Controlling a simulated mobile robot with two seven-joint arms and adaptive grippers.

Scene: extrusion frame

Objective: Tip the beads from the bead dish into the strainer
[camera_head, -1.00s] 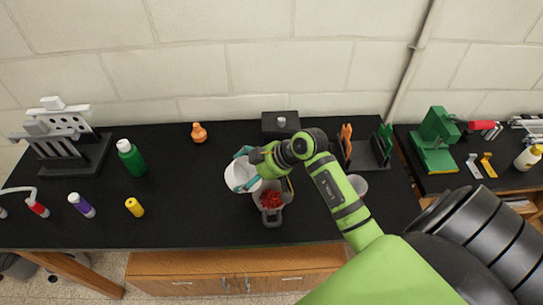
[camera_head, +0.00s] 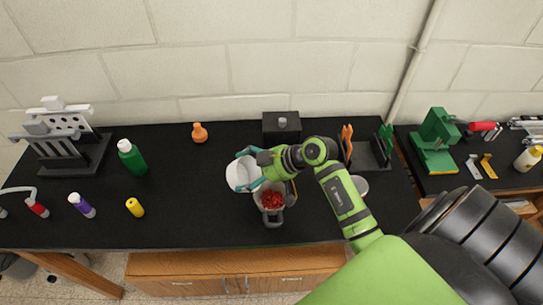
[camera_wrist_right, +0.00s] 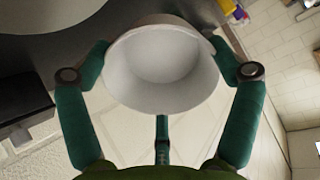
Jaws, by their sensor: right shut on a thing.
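The bead dish (camera_head: 240,176) is a white round bowl. My right gripper (camera_head: 250,169) is shut on it and holds it tilted, just left of and above the strainer. In the right wrist view the teal fingers grip the dish (camera_wrist_right: 160,62) around its sides, and its visible inside looks empty. The strainer (camera_head: 273,215) is a grey bowl with a handle toward the front, on the black counter. Red beads (camera_head: 271,199) lie in it. My right gripper and wrist partly cover its far side. My left gripper is not in view.
A dark box with a knob (camera_head: 281,124) and an orange-and-green rack (camera_head: 368,150) stand behind and right. A pale round vessel (camera_head: 359,185) is partly behind my arm. Bottles (camera_head: 131,157) and a grey rack (camera_head: 62,150) stand left.

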